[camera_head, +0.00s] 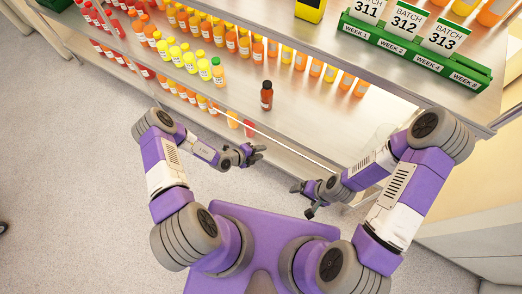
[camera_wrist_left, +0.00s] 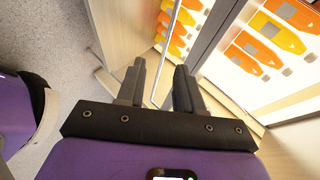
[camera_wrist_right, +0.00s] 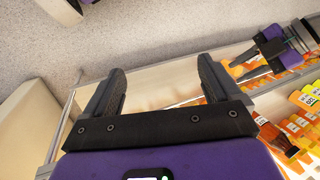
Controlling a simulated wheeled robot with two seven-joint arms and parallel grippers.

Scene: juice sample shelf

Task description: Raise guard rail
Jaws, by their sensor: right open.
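The guard rail (camera_head: 290,146) is a thin pale bar along the front of the juice shelf, low at the shelf edge in the head view. In the left wrist view a thin rod that looks like the rail (camera_wrist_left: 168,50) runs beyond and between the fingertips. My left gripper (camera_head: 258,153) is open and empty, in front of the rail near its left part. My right gripper (camera_head: 302,199) is open and empty, in front of the shelf further right; its spread fingers show in the right wrist view (camera_wrist_right: 160,85). Neither gripper visibly touches the rail.
A single dark orange bottle (camera_head: 266,98) stands near the shelf's front edge. Rows of yellow, orange and red bottles (camera_head: 190,62) fill the shelf's left side. A green card holder (camera_head: 415,52) with batch cards stands at the right. The floor (camera_head: 80,180) at left is clear.

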